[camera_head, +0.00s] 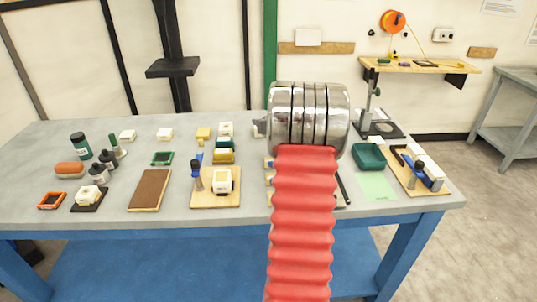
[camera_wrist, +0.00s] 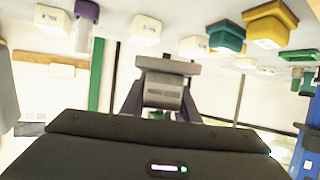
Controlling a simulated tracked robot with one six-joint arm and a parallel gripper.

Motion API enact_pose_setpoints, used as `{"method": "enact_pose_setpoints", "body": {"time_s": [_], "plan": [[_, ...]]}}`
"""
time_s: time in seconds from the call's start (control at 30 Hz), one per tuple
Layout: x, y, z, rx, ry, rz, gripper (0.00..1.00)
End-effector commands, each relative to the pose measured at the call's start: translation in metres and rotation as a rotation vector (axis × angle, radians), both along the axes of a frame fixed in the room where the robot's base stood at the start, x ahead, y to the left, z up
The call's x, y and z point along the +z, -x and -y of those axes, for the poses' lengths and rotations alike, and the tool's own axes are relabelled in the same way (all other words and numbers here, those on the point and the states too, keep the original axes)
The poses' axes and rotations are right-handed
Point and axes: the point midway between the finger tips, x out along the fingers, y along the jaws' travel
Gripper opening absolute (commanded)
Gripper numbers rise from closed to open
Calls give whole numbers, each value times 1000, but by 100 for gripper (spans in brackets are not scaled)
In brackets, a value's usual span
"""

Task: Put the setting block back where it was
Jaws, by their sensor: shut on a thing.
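My gripper (camera_wrist: 162,100) shows in the wrist view with its dark fingers closed on a grey block (camera_wrist: 162,68), which I take to be the setting block. The block has a wide flat top edge and a narrower body between the fingers. The wrist picture is upside down, with the bench top along its upper edge; I cannot tell the gap between block and bench. In the head view my red bellows arm and metal rings hide the gripper and most of what is behind them.
Cream blocks (camera_wrist: 147,28) and a yellow block (camera_wrist: 268,28) are near the gripper. Bare bench shows at front left.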

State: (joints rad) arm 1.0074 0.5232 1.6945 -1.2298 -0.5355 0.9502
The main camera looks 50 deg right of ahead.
Motion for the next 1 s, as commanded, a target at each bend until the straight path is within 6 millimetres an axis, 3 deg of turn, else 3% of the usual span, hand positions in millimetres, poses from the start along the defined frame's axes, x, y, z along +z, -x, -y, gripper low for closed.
{"method": "enact_pose_setpoints", "body": {"time_s": [0.4, 0.83, 1.0], "plan": [[-55, -1, -1, 0, -3, -1, 0], [-63, -1, -1, 2, -1, 0, 0], [-80, -1, -1, 2, -4, 0, 0]]}}
